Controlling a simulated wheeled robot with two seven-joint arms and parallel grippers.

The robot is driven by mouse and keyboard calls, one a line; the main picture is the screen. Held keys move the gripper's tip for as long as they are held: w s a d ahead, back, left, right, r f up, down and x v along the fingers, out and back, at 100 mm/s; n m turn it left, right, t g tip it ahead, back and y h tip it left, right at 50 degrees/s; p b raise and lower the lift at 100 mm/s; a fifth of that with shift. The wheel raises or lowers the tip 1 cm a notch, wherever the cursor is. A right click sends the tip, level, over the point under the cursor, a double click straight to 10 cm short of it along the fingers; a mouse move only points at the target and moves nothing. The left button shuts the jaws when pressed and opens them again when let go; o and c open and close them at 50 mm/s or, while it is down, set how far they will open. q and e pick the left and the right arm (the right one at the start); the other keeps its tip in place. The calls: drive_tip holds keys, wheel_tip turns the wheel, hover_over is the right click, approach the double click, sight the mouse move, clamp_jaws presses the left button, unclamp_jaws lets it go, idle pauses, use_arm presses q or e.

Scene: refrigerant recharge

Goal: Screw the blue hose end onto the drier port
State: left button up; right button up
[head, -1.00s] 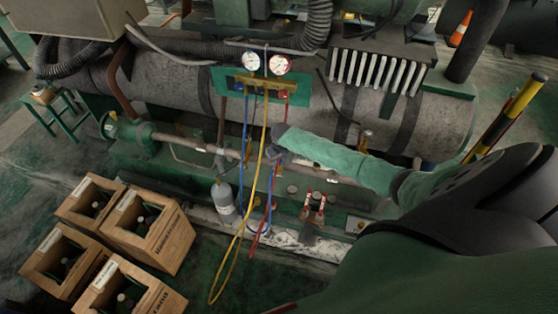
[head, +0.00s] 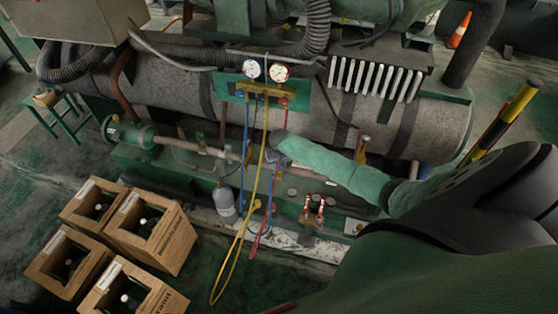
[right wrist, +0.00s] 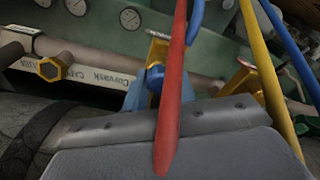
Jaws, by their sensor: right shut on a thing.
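The gauge manifold (head: 265,90) with two dials hangs on a green panel, with blue (head: 245,135), yellow (head: 262,150) and red (head: 286,118) hoses hanging down. My right gripper (head: 277,139) reaches in among the hoses below it. In the right wrist view, a round blue piece (right wrist: 155,78), seemingly the blue hose end, sits at my right gripper (right wrist: 145,92), which is shut on it. The red hose (right wrist: 172,100) crosses in front and hides part of the grip. A brass fitting (right wrist: 158,45) is just beyond the blue piece. I cannot tell which fitting is the drier port. My left gripper is not in view.
A brass hex fitting (right wrist: 52,69) on a pipe stands left in the wrist view. A grey cylinder (head: 224,198) stands below the pipes. Red-handled valves (head: 312,206) are at right. Open wooden crates (head: 165,240) with bottles stand on the floor at left.

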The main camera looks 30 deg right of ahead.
drive_tip(key=shift+s+a+f, duration=0.15)
drive_tip(key=shift+s, duration=0.05)
drive_tip(key=shift+p, duration=0.35)
drive_tip(key=shift+m+p, duration=1)
drive_tip(key=shift+m, duration=0.2)
drive_tip(key=o, duration=1)
drive_tip(key=shift+w, duration=0.1)
drive_tip(key=shift+w+r+p, duration=0.1)
drive_tip(key=shift+r+p, duration=2.2)
drive_tip(key=shift+r, duration=0.1)
